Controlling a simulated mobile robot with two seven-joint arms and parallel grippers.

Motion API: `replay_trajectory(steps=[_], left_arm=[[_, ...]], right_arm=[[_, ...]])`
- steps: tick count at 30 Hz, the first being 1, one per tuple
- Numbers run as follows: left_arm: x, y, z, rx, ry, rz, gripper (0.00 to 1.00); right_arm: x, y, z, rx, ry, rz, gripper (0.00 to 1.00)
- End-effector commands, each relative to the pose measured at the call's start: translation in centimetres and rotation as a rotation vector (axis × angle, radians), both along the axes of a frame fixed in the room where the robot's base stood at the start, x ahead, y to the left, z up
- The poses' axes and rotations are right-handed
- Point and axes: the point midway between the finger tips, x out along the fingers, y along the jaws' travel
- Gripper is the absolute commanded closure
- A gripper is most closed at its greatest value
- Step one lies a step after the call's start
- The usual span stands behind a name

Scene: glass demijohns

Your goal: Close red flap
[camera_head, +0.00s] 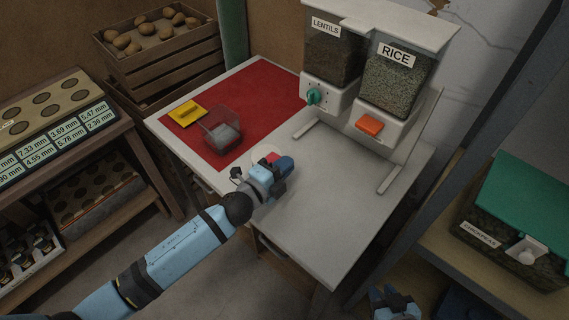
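The orange-red flap (369,124) sits at the lower front of the RICE dispenser (396,82) and sticks out from its white base. Whether it is fully open or partly open is hard to tell from this angle. My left gripper (279,170) is over the near part of the table, below and left of the flap and clearly apart from it. A small red patch shows at its tip; I cannot tell what it is. My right gripper (395,302) is at the bottom edge, partly cut off, far below the flap.
The LENTILS dispenser (332,58) with a green knob stands left of the rice. A red mat (265,90) holds a clear scoop (223,134) and a yellow object (187,113). The white table (325,215) is bare at front right. A chickpea bin (515,225) stands right.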

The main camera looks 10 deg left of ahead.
Motion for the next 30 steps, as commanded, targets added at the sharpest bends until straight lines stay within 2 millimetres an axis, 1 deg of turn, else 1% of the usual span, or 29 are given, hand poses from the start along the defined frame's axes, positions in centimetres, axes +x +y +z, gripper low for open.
replay_trajectory(steps=[13,15,16,17,26,30], left_arm=[[0.0,0.0,-0.1,0.006,-0.004,0.000,1.00],[0.0,0.0,-0.1,0.006,-0.004,0.000,0.81],[0.0,0.0,-0.1,0.006,-0.004,0.000,0.74],[0.0,0.0,-0.1,0.006,-0.004,0.000,0.70],[-0.2,0.1,-0.1,0.006,-0.004,0.000,0.70],[-1.4,0.8,-0.2,0.006,-0.002,0.000,0.70]], right_arm=[[0.1,0.1,0.3,0.003,-0.005,-0.001,0.70],[0.1,0.1,0.3,0.003,-0.005,-0.001,0.70],[0.1,0.1,0.3,0.003,-0.005,-0.001,0.70],[0.1,0.1,0.3,0.003,-0.004,-0.001,0.70],[0.1,0.0,0.1,0.002,-0.002,-0.001,0.70],[0.1,0.0,-0.1,0.002,-0.001,-0.001,0.70]])
